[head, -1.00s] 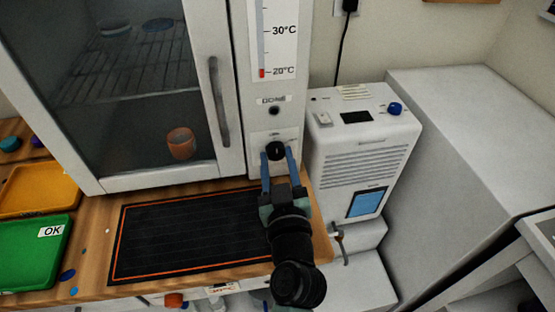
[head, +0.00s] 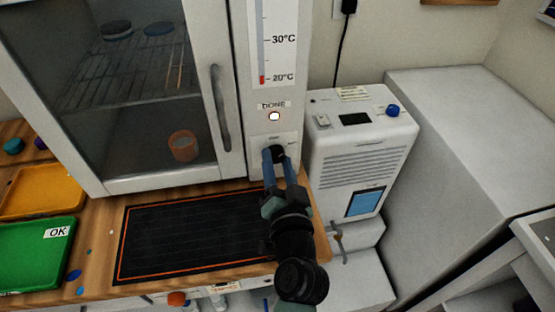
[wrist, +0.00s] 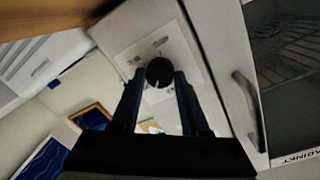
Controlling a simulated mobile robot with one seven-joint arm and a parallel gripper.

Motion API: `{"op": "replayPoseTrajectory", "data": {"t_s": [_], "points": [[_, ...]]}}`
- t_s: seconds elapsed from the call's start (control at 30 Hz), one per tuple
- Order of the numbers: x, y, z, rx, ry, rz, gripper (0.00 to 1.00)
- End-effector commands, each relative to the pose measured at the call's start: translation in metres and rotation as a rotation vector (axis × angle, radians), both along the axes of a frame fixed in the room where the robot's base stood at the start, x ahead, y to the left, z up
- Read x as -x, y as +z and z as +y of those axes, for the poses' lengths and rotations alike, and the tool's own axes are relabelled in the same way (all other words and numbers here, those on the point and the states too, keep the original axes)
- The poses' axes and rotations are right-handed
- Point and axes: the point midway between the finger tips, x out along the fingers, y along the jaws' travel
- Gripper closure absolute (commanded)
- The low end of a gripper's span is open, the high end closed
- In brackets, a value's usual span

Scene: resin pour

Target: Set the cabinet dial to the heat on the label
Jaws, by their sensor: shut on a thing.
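The cabinet (head: 120,186) is white with a glass door. Its black dial (head: 278,153) sits low on the right-hand panel. My gripper (head: 275,158) is shut on the dial, with blue fingers on its two sides. In the wrist view, the dial (wrist: 160,72) shows between the fingertips with a pale pointer mark; the markings around it are too small to read. Above the dial, a lamp (head: 274,116) under the word DONE glows white. The thermometer strip (head: 278,45) shows 20°C and 30°C, with red near 20°C. A label (head: 224,288) at the bench front is unreadable.
A black mat (head: 190,235) with an orange border lies before the cabinet. Green (head: 35,255) and yellow (head: 45,190) trays are at left. A white machine (head: 360,150) stands close right of the dial.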

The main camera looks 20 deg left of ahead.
Motion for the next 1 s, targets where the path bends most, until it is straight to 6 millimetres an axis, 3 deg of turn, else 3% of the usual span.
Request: {"op": "replayPoseTrajectory", "data": {"t_s": [0.5,1.0], "points": [[-0.0003,-0.0005,-0.0011,-0.285,-0.001,0.196,1.00],[-0.0002,-0.0015,-0.0011,-0.341,-0.001,0.234,1.00]]}}
